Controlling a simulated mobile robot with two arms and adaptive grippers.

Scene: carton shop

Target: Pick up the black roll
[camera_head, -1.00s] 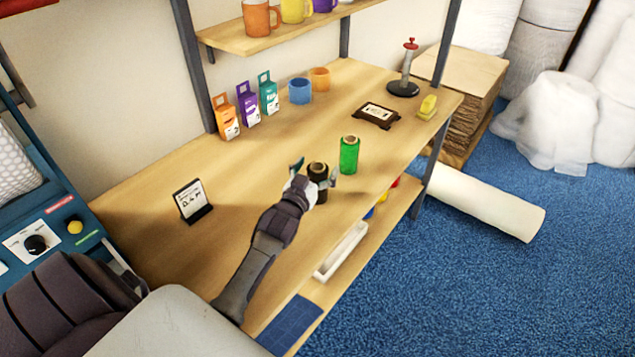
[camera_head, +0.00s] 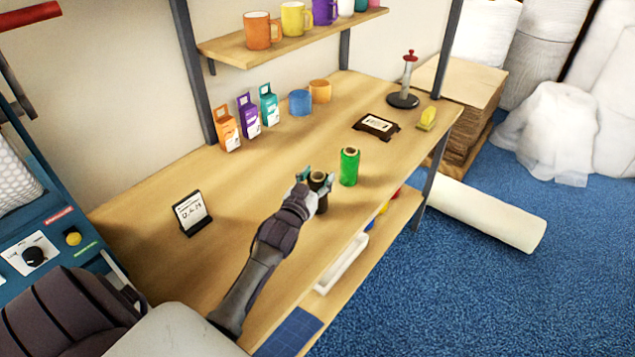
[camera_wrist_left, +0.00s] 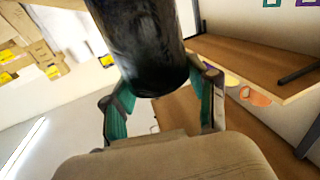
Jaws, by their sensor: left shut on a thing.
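The black roll (camera_head: 321,184) stands upright at the front part of the wooden table, partly hidden by my left gripper. My left gripper (camera_head: 318,183) is shut on it, with one fingertip on each side. In the left wrist view the black roll (camera_wrist_left: 145,50) fills the upper middle, between the teal-padded fingers of the gripper (camera_wrist_left: 160,98). I cannot tell whether the roll's base touches the table. My right gripper is not in view.
A green roll (camera_head: 349,167) stands close to the right of the black roll. A small sign (camera_head: 191,213) stands to the left. Several cartons and cups line the back. The table between sign and cartons is clear.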

